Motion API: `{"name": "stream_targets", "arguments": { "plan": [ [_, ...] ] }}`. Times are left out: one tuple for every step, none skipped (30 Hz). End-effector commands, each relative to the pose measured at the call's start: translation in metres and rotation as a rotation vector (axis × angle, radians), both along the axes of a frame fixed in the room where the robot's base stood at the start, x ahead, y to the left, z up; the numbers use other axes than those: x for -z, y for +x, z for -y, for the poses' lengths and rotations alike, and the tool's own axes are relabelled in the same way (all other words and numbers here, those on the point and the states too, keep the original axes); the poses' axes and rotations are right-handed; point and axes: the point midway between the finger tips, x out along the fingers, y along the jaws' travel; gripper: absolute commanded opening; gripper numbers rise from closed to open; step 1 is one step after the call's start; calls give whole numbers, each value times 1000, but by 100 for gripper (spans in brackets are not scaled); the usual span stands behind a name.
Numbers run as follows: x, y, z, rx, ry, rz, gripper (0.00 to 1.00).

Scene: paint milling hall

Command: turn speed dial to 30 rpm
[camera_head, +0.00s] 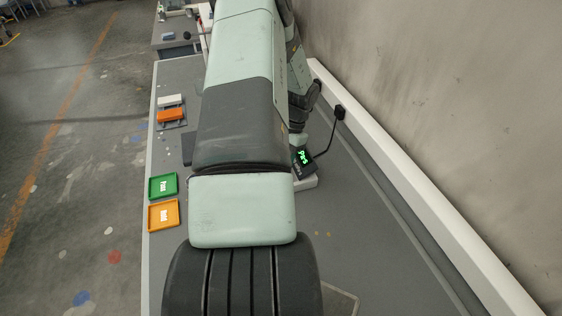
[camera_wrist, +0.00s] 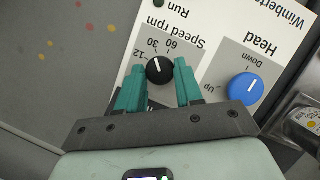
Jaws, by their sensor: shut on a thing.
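The speed dial (camera_wrist: 160,74) is a round black knob with a white pointer line on a white panel (camera_wrist: 200,22) in the wrist view. Its printed marks 12, 30 and 60 run around its far side. The white line points up and slightly left, at about the 30 mark. My gripper (camera_wrist: 159,67) has its two teal fingers on either side of the dial and is shut on it.
A blue Head knob (camera_wrist: 244,88) sits right of the dial, marked Up and Down. A green tray (camera_head: 163,186) and an orange tray (camera_head: 164,230) lie at the bench's left edge.

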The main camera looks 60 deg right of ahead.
Motion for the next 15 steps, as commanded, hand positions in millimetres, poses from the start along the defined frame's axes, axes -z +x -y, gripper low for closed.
{"name": "stream_targets", "arguments": {
  "plan": [
    [0,0,0,-1,1,1,5],
    [0,0,0,-1,1,1,5],
    [0,0,0,-1,1,1,5],
    [0,0,0,-1,1,0,40],
    [0,0,0,-1,1,0,45],
    [0,0,0,-1,1,0,51],
    [0,0,0,-1,1,0,55],
    [0,0,0,-1,1,0,60],
    [0,0,0,-1,1,0,61],
    [0,0,0,-1,1,0,61],
    [0,0,0,-1,1,0,61],
    [0,0,0,-1,0,-1,61],
    [0,0,0,-1,0,-1,61],
    [0,0,0,-1,0,-1,61],
    [0,0,0,-1,0,-1,61]
  ]
}}
